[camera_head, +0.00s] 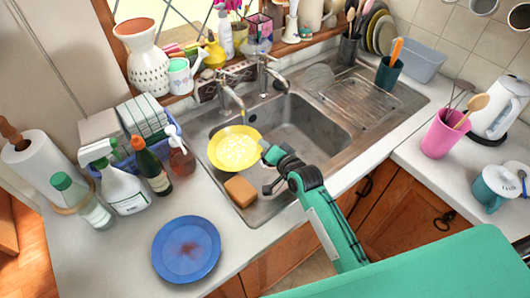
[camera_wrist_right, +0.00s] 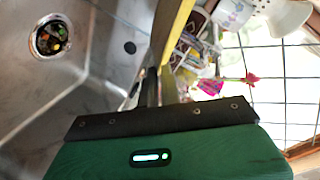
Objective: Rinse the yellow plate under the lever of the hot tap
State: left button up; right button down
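The yellow plate (camera_head: 228,158), with whitish speckles on its face, is over the left part of the sink (camera_head: 310,128), below the spout of the left tap (camera_head: 225,92). A second tap (camera_head: 263,72) stands to its right; I cannot tell which is hot. No water stream is clear. My right gripper (camera_head: 266,153) is at the plate's right rim and appears shut on it. In the right wrist view the plate (camera_wrist_right: 181,40) is nearly edge-on between the fingers, with the fingertips partly hidden. My left gripper is not in view.
A brown sponge (camera_head: 240,191) lies at the sink's front left. A blue plate (camera_head: 186,250) with a reddish stain is on the counter. Spray bottles (camera_head: 120,185) and a brown bottle (camera_head: 150,172) stand left. The drain (camera_wrist_right: 50,38) holds scraps. The drainboard (camera_head: 365,98) is mostly clear.

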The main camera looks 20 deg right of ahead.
jog(key=w+d+f+b, duration=0.2)
jog(key=w+d+b, duration=0.2)
jog(key=w, duration=0.6)
jog(key=shift+d+b, duration=0.35)
jog(key=shift+b, duration=0.85)
jog(key=shift+s+d+p, duration=0.3)
jog(key=shift+d, duration=0.25)
jog(key=s+a+p, duration=0.3)
jog(key=s+p, duration=0.2)
jog(key=s, duration=0.2)
jog(key=shift+s+a, duration=0.15)
jog(key=shift+a, duration=0.1)
